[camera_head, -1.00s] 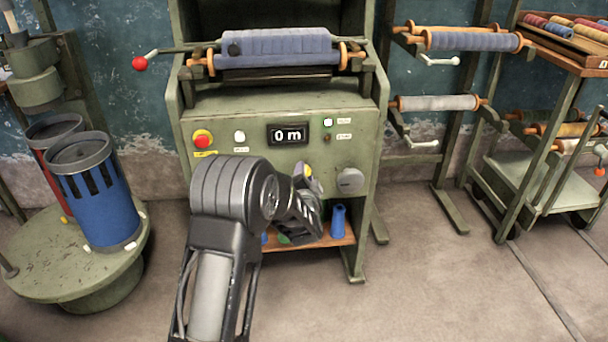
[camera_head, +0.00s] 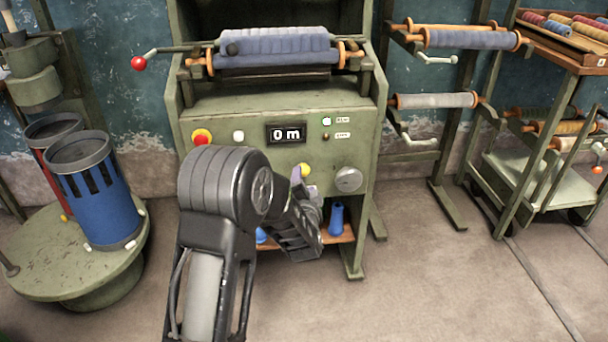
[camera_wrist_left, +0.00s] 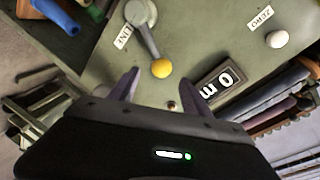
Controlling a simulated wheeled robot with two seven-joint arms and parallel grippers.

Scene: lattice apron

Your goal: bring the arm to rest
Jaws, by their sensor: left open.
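My left arm comes in from the bottom of the head view and stands in front of the green machine (camera_head: 225,110). My left gripper (camera_head: 302,186) is in front of the panel's lower part, its purple fingers partly hidden by the wrist. In the left wrist view the gripper (camera_wrist_left: 165,80) is open, with nothing between its fingers. A yellow ball knob (camera_wrist_left: 161,68) shows beyond the fingertips, apart from them as far as I can tell; it also shows in the head view (camera_head: 304,170). My right gripper is not in view.
The panel has a display (camera_head: 287,134) reading 0 m, a red button (camera_head: 202,137) and a grey round hub (camera_head: 349,180). Blue cones (camera_head: 336,218) stand on the low shelf (camera_head: 340,236). A blue bin (camera_head: 98,195) stands left. Floor at right front is clear.

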